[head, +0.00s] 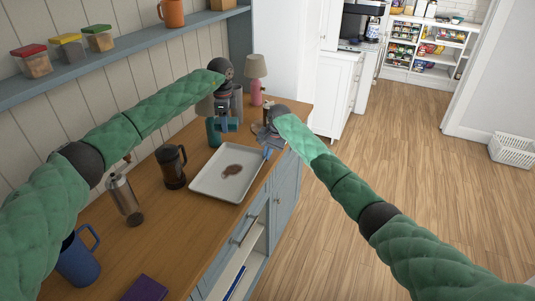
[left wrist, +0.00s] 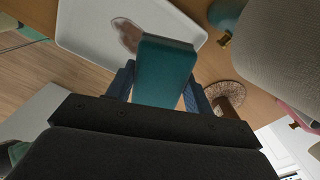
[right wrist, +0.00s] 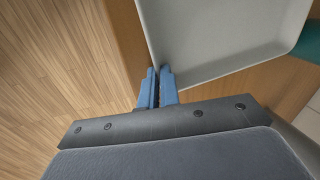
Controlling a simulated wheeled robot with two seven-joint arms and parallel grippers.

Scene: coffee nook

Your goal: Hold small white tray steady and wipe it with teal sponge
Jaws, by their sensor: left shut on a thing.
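The small white tray (head: 208,186) lies on the wooden counter with a brown stain (head: 232,171) near its middle. My left gripper (left wrist: 165,85) is shut on the teal sponge (left wrist: 165,72). In the head view the sponge (head: 230,125) is held above the tray's far end, apart from the stain. My right gripper (right wrist: 157,88) is at the tray's right edge, its blue fingers close together on either side of the rim near a corner. The tray also shows in the right wrist view (right wrist: 215,40).
A French press (head: 171,167), a steel-and-glass grinder (head: 125,199) and a blue mug (head: 78,257) stand left of the tray. A teal container (head: 213,133) and a pink lamp (head: 256,90) stand beyond it. A dark purple item (head: 145,288) lies at the near end.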

